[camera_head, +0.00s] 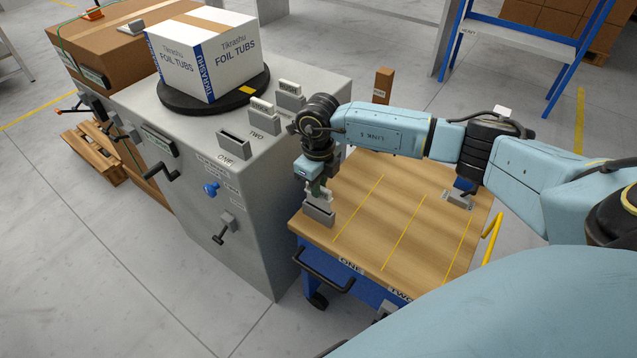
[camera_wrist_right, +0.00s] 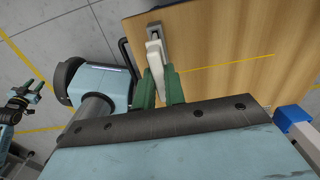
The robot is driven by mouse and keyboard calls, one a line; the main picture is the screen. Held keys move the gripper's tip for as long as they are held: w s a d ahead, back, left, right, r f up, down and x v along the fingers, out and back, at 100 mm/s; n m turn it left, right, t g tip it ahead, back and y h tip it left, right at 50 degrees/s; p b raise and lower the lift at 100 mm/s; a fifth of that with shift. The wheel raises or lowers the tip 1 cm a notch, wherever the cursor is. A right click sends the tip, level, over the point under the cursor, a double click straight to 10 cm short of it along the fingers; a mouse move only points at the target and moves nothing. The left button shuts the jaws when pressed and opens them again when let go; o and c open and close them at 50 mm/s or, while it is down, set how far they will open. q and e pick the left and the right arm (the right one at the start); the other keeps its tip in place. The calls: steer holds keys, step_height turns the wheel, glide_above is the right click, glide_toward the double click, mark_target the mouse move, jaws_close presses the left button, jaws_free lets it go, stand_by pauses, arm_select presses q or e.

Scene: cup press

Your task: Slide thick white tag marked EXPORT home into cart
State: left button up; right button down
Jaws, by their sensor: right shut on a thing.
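A white tag (camera_wrist_right: 155,55) is between the green fingers of my right gripper (camera_wrist_right: 158,88). In the head view, my right gripper (camera_head: 318,186) points down over the near left corner of the cart (camera_head: 385,205). The tag (camera_head: 319,198) is upright at the mouth of a grey slotted holder (camera_head: 319,215) on the cart top. The holder also shows in the wrist view (camera_wrist_right: 155,29). I cannot tell how deep the tag sits, and no lettering on it is readable. My left gripper (camera_wrist_right: 36,92) shows small in the wrist view, fingers apart and empty, away from the cart.
A grey cabinet (camera_head: 255,215) stands left of the cart, with white tags marked STOCK (camera_head: 261,107) and RUSH (camera_head: 289,88) on top and an empty holder (camera_head: 232,144). A white box (camera_head: 205,60) sits on its turntable. Another grey holder (camera_head: 458,201) is at the cart's right side.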

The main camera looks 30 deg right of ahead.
steer(key=shift+f+b, duration=1.25)
steer(key=shift+f, duration=0.6)
steer(key=shift+f+b, duration=0.35)
steer(key=shift+f, duration=0.1)
steer(key=c, duration=1.4)
jaws_free()
steer(key=shift+r, duration=0.1)
